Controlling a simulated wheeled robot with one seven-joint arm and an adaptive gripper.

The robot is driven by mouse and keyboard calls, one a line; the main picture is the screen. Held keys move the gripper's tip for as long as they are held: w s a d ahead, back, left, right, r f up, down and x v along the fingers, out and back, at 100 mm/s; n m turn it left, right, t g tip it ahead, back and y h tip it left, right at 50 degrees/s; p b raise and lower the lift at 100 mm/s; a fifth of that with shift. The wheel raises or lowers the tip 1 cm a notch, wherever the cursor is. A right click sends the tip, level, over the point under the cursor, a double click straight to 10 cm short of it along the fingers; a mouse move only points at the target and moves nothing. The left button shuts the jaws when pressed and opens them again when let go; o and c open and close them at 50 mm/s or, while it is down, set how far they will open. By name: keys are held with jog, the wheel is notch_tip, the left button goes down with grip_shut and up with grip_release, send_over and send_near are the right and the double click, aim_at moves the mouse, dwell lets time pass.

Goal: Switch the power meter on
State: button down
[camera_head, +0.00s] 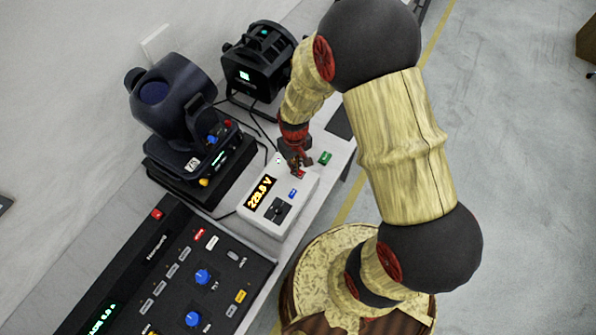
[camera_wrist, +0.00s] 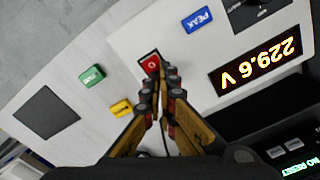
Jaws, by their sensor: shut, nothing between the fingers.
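The power meter (camera_head: 265,222) is a white box on the bench, with its yellow display (camera_head: 261,193) lit. It reads about 229 V in the wrist view (camera_wrist: 254,68). A red switch (camera_wrist: 149,64) marked with a 0 sits on the meter's top face, and a blue PEAK button (camera_wrist: 198,19) and a dark knob (camera_head: 279,210) are on the same face. My gripper (camera_wrist: 161,76) is shut and empty, with its fingertips right at the red switch and covering part of it. Whether they touch it I cannot tell. In the head view my gripper (camera_head: 298,168) is over the meter's far end.
A green block (camera_wrist: 92,77) and a yellow one (camera_wrist: 121,108) lie beside the meter. A dark moving-head light (camera_head: 175,95) and a black lamp (camera_head: 258,60) stand behind. A black control desk (camera_head: 165,275) with blue knobs is at the front left. Open floor lies right.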

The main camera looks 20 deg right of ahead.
jog(key=shift+r+p, duration=2.4)
jog(key=shift+r, duration=1.05)
jog(key=g, duration=0.1)
send_over(300, 182)
jog(key=s+r+t+b, duration=0.3)
jog(key=s+r+b, duration=0.2)
jog(key=r, duration=0.6)
jog(key=s+r+m+t+b, duration=0.1)
jog(key=s+r+t+b, duration=0.2)
jog(key=r+b, duration=0.4)
notch_tip(300, 182, up, 5)
jog(key=shift+s+r+t, duration=0.1)
jog(key=shift+s+t, duration=0.2)
jog(key=shift+s, duration=0.6)
